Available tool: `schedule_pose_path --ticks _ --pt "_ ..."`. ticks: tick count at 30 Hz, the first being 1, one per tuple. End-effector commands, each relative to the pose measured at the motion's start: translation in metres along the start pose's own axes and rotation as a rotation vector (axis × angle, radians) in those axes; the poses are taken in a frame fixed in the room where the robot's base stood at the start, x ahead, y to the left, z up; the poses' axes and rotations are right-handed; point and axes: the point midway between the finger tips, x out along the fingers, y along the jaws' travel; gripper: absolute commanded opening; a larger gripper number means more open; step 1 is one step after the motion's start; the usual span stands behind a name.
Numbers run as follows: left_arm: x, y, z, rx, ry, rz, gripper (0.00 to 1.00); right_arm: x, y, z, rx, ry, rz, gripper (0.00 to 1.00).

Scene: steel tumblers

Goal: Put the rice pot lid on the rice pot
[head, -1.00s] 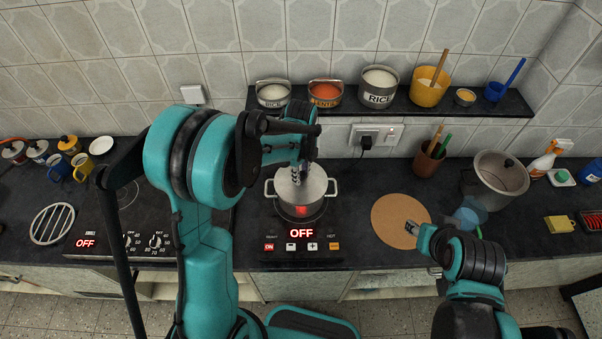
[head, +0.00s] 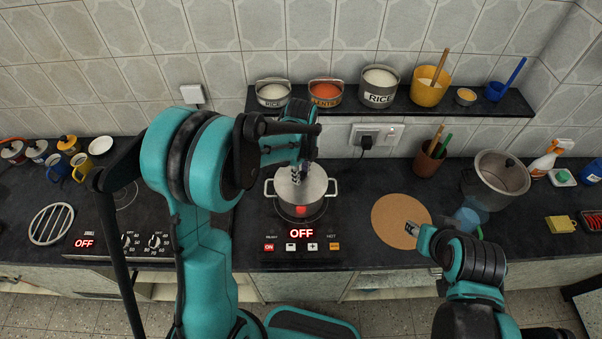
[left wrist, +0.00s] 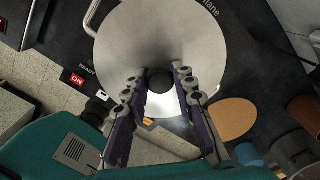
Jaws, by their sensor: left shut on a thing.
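The rice pot (head: 302,210) is a steel pot with two side handles, standing on the black hob in the middle of the head view. The rice pot lid (head: 316,183) is a round steel disc over the pot's mouth; whether it touches the rim all round I cannot tell. My left gripper (head: 303,174) is above the lid. In the left wrist view its two fingers (left wrist: 161,74) are shut on the black knob of the lid (left wrist: 150,38). A pot handle (left wrist: 92,18) shows beside the lid there. My right gripper (head: 412,229) is over a round brown mat; its opening is unclear.
The round mat (head: 388,212) lies right of the hob (head: 268,228). A larger pot (head: 488,190) stands farther right. A shelf (head: 345,103) with several containers runs behind. A utensil cup (head: 428,162) stands at the back. Mugs stand at the far left.

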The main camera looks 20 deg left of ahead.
Motion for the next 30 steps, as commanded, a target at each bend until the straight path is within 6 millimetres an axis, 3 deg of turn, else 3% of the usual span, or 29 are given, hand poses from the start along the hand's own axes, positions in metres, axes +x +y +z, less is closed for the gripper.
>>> schedule_pose_path --ticks 30 --pt "0.016 0.0 0.0 0.0 0.0 0.0 0.0 0.011 0.0 0.008 0.0 0.0 0.0 0.4"
